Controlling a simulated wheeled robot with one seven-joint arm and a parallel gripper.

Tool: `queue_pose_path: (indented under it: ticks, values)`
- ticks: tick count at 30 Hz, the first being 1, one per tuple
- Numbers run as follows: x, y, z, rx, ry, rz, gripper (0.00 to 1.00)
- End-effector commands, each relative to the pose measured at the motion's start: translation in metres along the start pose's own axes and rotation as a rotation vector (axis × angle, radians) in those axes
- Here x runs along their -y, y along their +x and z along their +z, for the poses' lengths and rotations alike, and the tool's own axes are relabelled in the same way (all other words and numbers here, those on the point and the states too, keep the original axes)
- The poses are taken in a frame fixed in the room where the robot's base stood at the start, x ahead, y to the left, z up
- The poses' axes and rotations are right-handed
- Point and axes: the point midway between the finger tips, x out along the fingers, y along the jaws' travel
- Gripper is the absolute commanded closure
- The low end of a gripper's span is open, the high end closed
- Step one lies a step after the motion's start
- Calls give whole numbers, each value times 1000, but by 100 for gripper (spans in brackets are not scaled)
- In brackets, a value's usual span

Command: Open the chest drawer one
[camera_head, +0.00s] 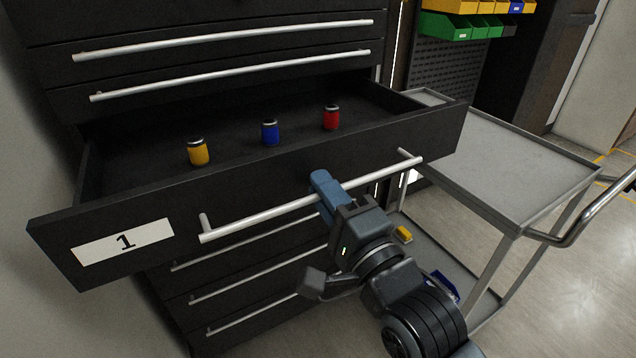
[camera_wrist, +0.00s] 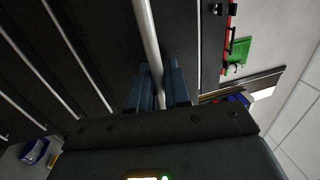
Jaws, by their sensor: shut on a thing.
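The black chest drawer one (camera_head: 270,190) is pulled well out of the chest, with a white label (camera_head: 124,242) reading 1 on its front. A yellow can (camera_head: 198,152), a blue can (camera_head: 270,132) and a red can (camera_head: 331,117) stand upright inside it. My gripper (camera_head: 325,192) is shut on the drawer's silver bar handle (camera_head: 262,217), right of its middle. In the wrist view the handle (camera_wrist: 147,40) runs between the two blue fingers of my gripper (camera_wrist: 160,92).
Closed drawers with silver handles (camera_head: 230,62) lie above and below. A grey cart (camera_head: 520,150) stands close to the drawer's right end, with a curved handle (camera_head: 585,220) on its right. Green and yellow bins (camera_head: 460,27) hang behind. Open floor lies at lower right.

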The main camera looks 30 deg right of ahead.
Motion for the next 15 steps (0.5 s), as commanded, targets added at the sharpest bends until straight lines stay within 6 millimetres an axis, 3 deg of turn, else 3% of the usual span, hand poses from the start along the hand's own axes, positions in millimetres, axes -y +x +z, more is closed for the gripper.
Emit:
queue_pose_path:
  ticks: [10, 11, 15]
  values:
    - [-1, -1, -1, -2, -1, 3, 100]
    - [-1, -1, -1, -2, -1, 3, 80]
    - [-1, -1, -1, -2, -1, 2, 66]
